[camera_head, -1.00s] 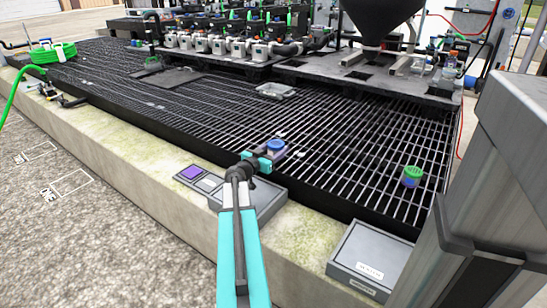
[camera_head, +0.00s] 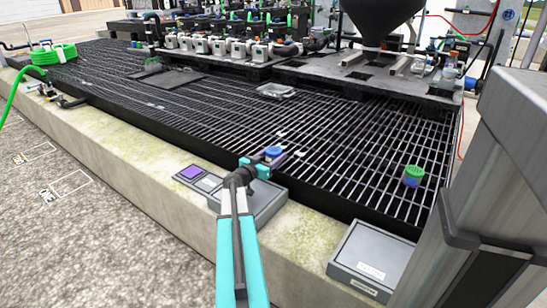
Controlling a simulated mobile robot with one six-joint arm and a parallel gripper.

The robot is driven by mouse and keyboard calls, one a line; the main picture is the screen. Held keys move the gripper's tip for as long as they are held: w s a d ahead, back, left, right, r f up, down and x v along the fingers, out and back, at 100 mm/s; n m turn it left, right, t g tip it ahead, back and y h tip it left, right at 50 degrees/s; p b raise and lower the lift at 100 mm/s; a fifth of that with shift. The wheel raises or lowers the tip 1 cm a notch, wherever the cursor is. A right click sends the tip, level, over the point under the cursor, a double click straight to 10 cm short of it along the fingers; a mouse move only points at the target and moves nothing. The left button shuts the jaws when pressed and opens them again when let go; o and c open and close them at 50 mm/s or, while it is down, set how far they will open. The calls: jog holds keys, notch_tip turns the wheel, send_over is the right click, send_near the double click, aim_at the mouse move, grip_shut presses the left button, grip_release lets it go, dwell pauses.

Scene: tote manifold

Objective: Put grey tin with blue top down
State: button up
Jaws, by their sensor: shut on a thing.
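The grey tin with blue top (camera_head: 273,153) is at the end of my arm, near the front edge of the black grating (camera_head: 190,97). Its blue top shows, while most of its grey body is hidden behind my gripper. My gripper (camera_head: 268,162) is shut on the tin, with teal and dark parts around it. The tin appears over or beside the grey box with a purple panel (camera_head: 257,200) on the concrete ledge. I cannot tell whether its base touches anything.
A tin with a green top (camera_head: 413,175) stands on the grating to the right. A grey labelled box (camera_head: 370,262) sits on the ledge (camera_head: 130,148) at front right. A small clear tray (camera_head: 276,91) lies farther back. A large grey post (camera_head: 490,190) blocks the right side.

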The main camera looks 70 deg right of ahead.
jog(key=shift+a+f+b, duration=0.1)
jog(key=shift+f+b, duration=0.6)
jog(key=shift+b, duration=0.65)
jog(key=o, duration=1.1)
jog(key=shift+r+p, duration=0.35)
jog(key=shift+p, duration=0.45)
jog(key=shift+r+p, duration=0.3)
jog(key=shift+p, duration=0.35)
jog(key=p+v, duration=0.1)
jog(key=v, duration=1)
jog(key=shift+w+a+r, duration=0.1)
jog(key=shift+a, duration=0.3)
